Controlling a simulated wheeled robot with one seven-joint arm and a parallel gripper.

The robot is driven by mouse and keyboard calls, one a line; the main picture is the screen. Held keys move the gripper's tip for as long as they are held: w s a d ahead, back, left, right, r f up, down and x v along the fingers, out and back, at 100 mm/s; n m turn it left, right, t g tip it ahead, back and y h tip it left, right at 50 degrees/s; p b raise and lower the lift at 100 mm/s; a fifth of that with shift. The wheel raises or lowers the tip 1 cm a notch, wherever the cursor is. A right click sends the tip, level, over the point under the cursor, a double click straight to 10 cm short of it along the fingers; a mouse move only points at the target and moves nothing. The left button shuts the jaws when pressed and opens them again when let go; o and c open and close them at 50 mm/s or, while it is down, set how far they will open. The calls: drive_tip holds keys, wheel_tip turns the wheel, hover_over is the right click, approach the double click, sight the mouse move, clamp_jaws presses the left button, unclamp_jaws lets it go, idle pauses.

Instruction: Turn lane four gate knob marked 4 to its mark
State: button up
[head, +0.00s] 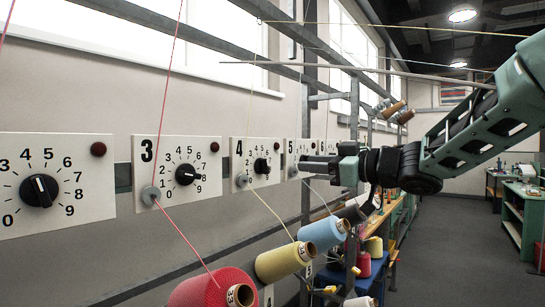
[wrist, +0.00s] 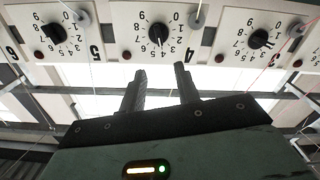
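The lane four panel (head: 250,150) is a white plate with a black 4 at its upper left. Its black round knob (head: 262,165) sits in a ring of digits; its exact setting is too small to read. In the wrist view, which is upside down, this knob (wrist: 157,33) shows just beyond and between my fingertips. My gripper (head: 303,165) points left toward the panels, to the right of the lane four knob in the head view. In the wrist view my gripper (wrist: 160,69) is open, with a clear gap between its two fingers and nothing held.
The lane 3 panel (head: 145,175) and lane 5 panel (head: 291,148) flank it. Grey thread guides, such as one (head: 242,181) on panel four, stick out. Thin threads cross the space.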

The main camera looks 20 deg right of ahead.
sight(267, 160)
drive_tip(key=p+x, duration=0.3)
drive_tip(key=x, duration=0.8)
drive_tip(key=shift+w+a+p, duration=0.15)
drive_tip(key=shift+w+p, duration=0.1)
drive_tip(key=shift+p, duration=0.05)
clamp_jaws()
